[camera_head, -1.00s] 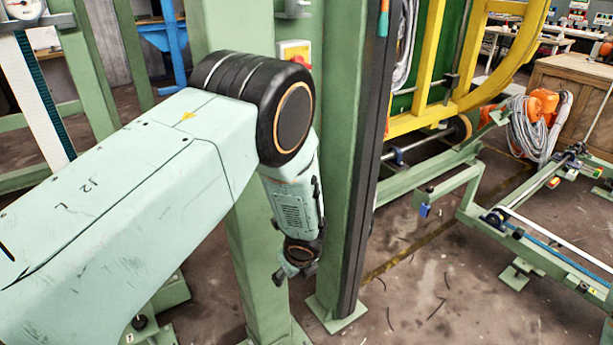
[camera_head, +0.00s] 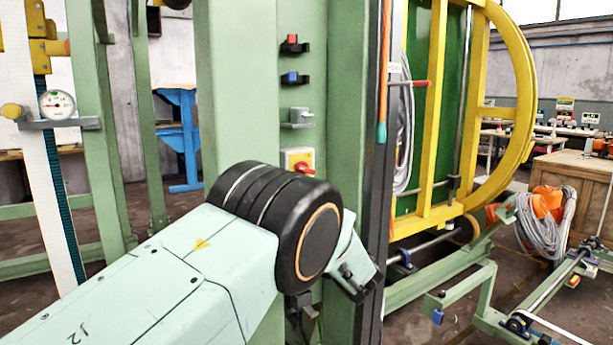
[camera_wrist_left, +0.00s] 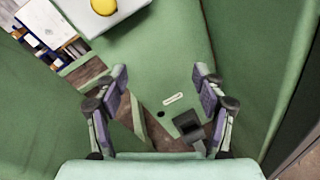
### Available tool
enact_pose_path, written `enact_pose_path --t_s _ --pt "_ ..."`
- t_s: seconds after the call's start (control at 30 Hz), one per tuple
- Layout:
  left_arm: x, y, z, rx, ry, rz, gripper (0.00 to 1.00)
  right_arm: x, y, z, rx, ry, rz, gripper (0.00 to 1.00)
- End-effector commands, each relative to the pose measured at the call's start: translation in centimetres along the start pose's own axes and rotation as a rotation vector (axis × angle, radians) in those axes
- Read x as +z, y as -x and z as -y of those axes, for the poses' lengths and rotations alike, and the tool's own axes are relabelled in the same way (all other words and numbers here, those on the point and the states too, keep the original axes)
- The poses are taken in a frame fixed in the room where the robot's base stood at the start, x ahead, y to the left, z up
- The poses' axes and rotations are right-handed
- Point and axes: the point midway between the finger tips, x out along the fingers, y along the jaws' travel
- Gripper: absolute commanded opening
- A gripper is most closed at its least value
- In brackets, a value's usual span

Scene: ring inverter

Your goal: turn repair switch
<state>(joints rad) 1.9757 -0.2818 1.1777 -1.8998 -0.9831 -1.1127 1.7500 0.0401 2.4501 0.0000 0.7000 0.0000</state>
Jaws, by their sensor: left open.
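A switch with a red knob on a yellow plate and pale box (camera_head: 298,162) sits on the front of the green column (camera_head: 240,90) in the head view. My left arm's black joint is just below it. In the left wrist view my left gripper (camera_wrist_left: 158,82) is open, its two fingers spread with nothing between them. At the top of that view is a pale box with a yellow disc (camera_wrist_left: 104,5), cut off by the frame and ahead of the fingertips. In the head view the gripper is mostly hidden behind my arm. My right gripper is out of view.
Above the switch, the column carries a grey bracket (camera_head: 298,118), a blue-button unit (camera_head: 291,78) and a red-button unit (camera_head: 292,44). A yellow frame (camera_head: 434,110) with hanging grey cable stands at right. A round gauge (camera_head: 57,104) is at left.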

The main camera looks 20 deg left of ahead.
Motion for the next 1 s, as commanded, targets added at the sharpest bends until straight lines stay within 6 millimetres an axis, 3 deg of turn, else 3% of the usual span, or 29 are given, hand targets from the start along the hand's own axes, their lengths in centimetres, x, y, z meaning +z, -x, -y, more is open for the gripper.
enact_pose_path --t_s 0.2,0.5,1.0 --pt "5.0 0.5 -1.3 0.081 -0.049 0.142 0.70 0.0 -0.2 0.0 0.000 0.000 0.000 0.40" --pt "9.7 1.9 -2.2 0.175 -0.036 0.295 0.70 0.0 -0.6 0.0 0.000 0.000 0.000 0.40" --pt "13.0 3.5 -3.1 0.250 -0.008 0.411 0.70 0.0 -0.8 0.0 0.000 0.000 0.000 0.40"
